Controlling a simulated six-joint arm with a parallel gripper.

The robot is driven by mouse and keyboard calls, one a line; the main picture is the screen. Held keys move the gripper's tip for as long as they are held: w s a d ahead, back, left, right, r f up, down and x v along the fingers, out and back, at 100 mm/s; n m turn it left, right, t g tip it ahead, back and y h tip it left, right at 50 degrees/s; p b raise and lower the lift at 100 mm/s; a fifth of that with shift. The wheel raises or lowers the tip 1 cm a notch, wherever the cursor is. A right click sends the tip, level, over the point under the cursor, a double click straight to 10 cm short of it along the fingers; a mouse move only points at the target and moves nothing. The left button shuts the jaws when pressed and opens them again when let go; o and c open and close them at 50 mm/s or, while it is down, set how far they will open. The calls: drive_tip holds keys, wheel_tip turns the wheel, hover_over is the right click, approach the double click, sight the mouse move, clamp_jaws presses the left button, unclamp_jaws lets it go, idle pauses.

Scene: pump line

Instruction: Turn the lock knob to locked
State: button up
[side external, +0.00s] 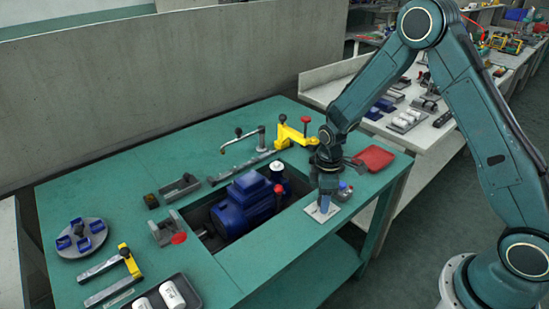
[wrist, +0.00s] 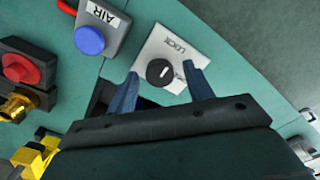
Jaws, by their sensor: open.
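The lock knob (wrist: 160,72) is a small black round dial with a pale mark, on a white plate (wrist: 152,48) in the wrist view. The word LOCK is printed to its upper right. Another label at the plate's lower right is partly hidden by a finger. The direction of the mark is too small to tell surely. In the side view the plate (side external: 314,214) lies on the green bench, and the knob is hidden. My gripper (wrist: 161,69) is open, with blue fingers on either side of the knob in the picture. I cannot tell any contact.
A grey AIR box with a blue button (wrist: 89,40) stands close to the plate. A red button with a brass fitting (wrist: 22,70) is at the left. In the side view, a blue pump motor (side external: 243,203) sits in the bench cutout, and a red tray (side external: 374,158) lies behind.

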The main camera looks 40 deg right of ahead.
drive_tip(key=shift+r, duration=0.1)
wheel_tip(320, 180, up, 14)
drive_tip(key=shift+f, duration=0.2)
idle(0.5)
drive_tip(key=s+a+r+m+t, duration=0.2)
drive_tip(key=s+r+m+t, duration=0.15)
drive_tip(key=s+r, duration=0.75)
drive_tip(key=s+r+m+t, duration=0.1)
drive_tip(key=s+r+m, duration=0.1)
drive_tip(key=s, duration=0.4)
drive_tip(key=s+r+m+t, duration=0.1)
drive_tip(key=s+r+m, duration=0.2)
drive_tip(key=s, duration=0.4)
drive_tip(key=shift+s+a+r+m, duration=0.15)
drive_tip(key=shift+s+a+m, duration=0.05)
drive_tip(key=shift+a+m, duration=0.2)
